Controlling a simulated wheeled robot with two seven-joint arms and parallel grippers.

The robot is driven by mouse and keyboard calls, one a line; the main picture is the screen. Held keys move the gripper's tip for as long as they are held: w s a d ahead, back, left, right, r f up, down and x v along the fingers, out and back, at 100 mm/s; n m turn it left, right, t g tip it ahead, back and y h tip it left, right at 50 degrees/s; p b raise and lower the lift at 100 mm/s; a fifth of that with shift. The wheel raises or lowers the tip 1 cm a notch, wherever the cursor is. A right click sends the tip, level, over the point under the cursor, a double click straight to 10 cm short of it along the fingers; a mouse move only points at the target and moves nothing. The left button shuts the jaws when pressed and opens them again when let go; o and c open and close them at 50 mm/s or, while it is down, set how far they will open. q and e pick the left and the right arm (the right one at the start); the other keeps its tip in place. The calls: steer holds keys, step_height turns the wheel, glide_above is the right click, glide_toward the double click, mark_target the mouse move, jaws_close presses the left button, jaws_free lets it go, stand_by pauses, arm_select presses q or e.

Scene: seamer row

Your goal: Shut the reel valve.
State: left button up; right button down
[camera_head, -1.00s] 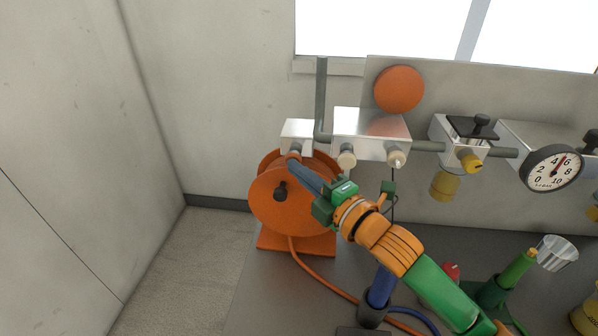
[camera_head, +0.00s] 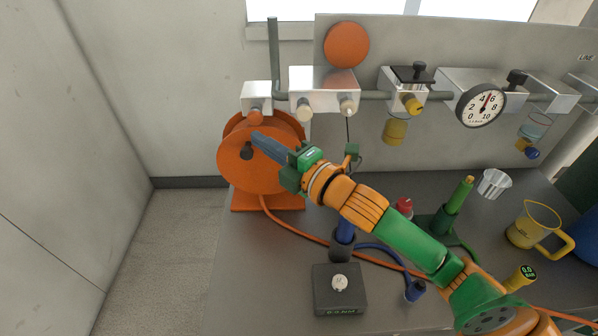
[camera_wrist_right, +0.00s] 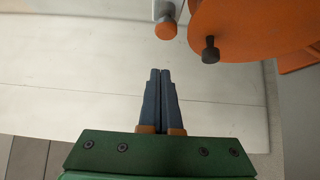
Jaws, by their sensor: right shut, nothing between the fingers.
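The orange hose reel (camera_head: 232,172) stands on the bench at the left, with a dark crank knob (camera_head: 246,153). Above it, a silver block (camera_head: 257,92) carries an orange round knob (camera_head: 255,117), which looks like the reel valve. I cannot tell whether it is turned open or shut. My right gripper (camera_head: 257,138) is shut and empty, its tips just below the knob in the head view. In the right wrist view the shut fingers (camera_wrist_right: 160,73) point toward the orange knob (camera_wrist_right: 166,29), with a gap between. The reel (camera_wrist_right: 262,22) and its crank (camera_wrist_right: 210,52) show at right. My left gripper is out of view.
Along the pipe to the right are a silver manifold (camera_head: 322,82) with pale knobs, a regulator (camera_head: 404,80) and a gauge (camera_head: 481,105).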

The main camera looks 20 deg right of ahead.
steer(key=p+v, duration=0.4)
steer(key=v, duration=0.4)
steer(key=shift+d+f, duration=0.25)
steer(key=shift+d, duration=0.15)
